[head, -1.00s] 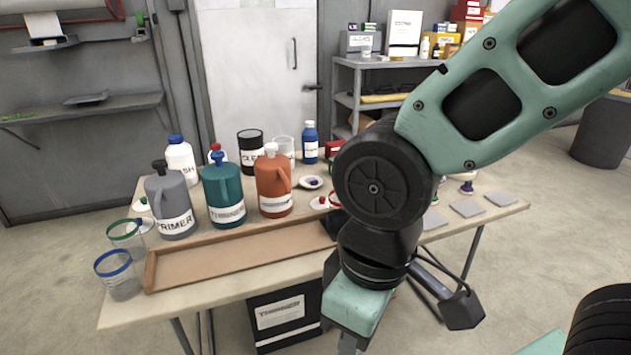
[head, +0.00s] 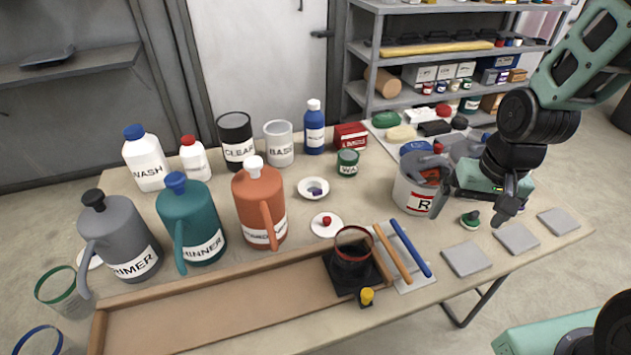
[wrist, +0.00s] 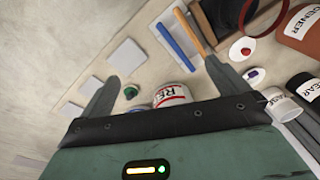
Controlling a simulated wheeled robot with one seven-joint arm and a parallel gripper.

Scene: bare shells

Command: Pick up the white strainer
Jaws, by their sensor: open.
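No thing is clearly recognisable as the white strainer. A small white dish (head: 313,188) with a dark purple piece in it lies mid-table, and it also shows in the wrist view (wrist: 252,74). A white disc (head: 327,224) with a red knob lies in front of it. A red-rimmed, see-through cup (head: 353,240) stands on a black stand. Clear cups with a green rim (head: 62,288) and a blue rim (head: 38,340) are at the left edge. My gripper (head: 474,212) is open and empty over the table's right part, beside the white bucket (head: 411,195).
Grey, teal and orange jugs (head: 262,205) and several bottles and cans fill the left and back. A wooden tray (head: 220,310) runs along the front. Orange and blue bars (head: 411,248) lie by the stand. Grey square pads (head: 466,258) lie front right.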

